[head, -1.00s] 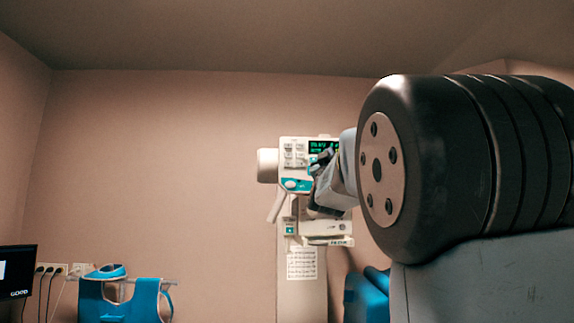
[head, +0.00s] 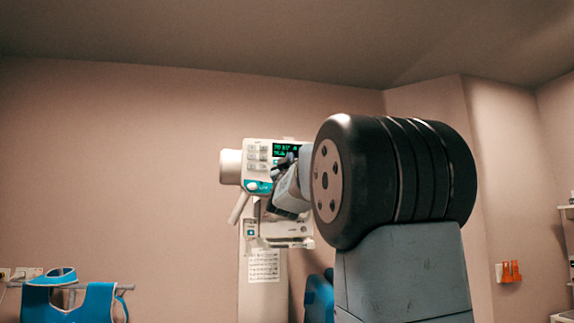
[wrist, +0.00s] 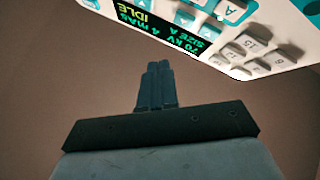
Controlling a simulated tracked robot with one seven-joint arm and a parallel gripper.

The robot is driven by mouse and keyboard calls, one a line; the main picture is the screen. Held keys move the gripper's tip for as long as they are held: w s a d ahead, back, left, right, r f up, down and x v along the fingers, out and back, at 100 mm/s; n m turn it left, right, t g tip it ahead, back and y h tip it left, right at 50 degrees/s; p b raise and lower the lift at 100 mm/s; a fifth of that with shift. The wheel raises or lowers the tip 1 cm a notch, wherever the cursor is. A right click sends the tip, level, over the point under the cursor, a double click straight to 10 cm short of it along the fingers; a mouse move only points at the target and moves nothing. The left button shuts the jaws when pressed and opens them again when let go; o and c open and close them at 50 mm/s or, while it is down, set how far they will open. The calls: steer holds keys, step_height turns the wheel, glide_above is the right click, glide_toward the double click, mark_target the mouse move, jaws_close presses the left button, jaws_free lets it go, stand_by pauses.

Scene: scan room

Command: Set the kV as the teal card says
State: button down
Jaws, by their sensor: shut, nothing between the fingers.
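The white console head (head: 262,152) of the X-ray unit stands on a column at mid-picture in the head view. Its green-lit display (head: 279,149) is partly covered by my arm. In the wrist view the tilted console (wrist: 285,18) fills the top right. Its display (wrist: 165,25) reads 70 kV, 4 mAs, IDLE, SIZE A. Pale keys (wrist: 257,44) sit beside it. My gripper (wrist: 157,68) is shut and empty, its fingertips below the display and apart from it in the picture. In the head view my gripper (head: 287,160) overlaps the console's right side. I cannot make out a teal card.
A printed white sheet (head: 264,265) is on the column below the console. Blue aprons (head: 98,300) hang at lower left. Orange items (head: 510,271) hang on the right wall, near a shelf edge (head: 567,208). The wall left of the console is bare.

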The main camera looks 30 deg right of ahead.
steer(key=shift+w+d, duration=0.25)
steer(key=shift+w, duration=0.65)
steer(key=shift+w+d, duration=0.25)
steer(key=shift+w, duration=0.6)
steer(key=shift+w, duration=0.1)
stand_by(0.7)
steer(key=shift+w+d, duration=0.15)
steer(key=shift+w, duration=0.2)
steer(key=shift+w, duration=0.35)
stand_by(0.8)
stand_by(0.4)
steer(key=shift+s, duration=0.8)
steer(key=shift+s, duration=0.1)
steer(key=shift+s+a, duration=0.25)
steer(key=shift+s, duration=0.5)
steer(key=shift+s+a, duration=0.3)
steer(key=shift+s, duration=0.5)
steer(key=shift+s+a, duration=0.25)
steer(key=shift+s, duration=0.5)
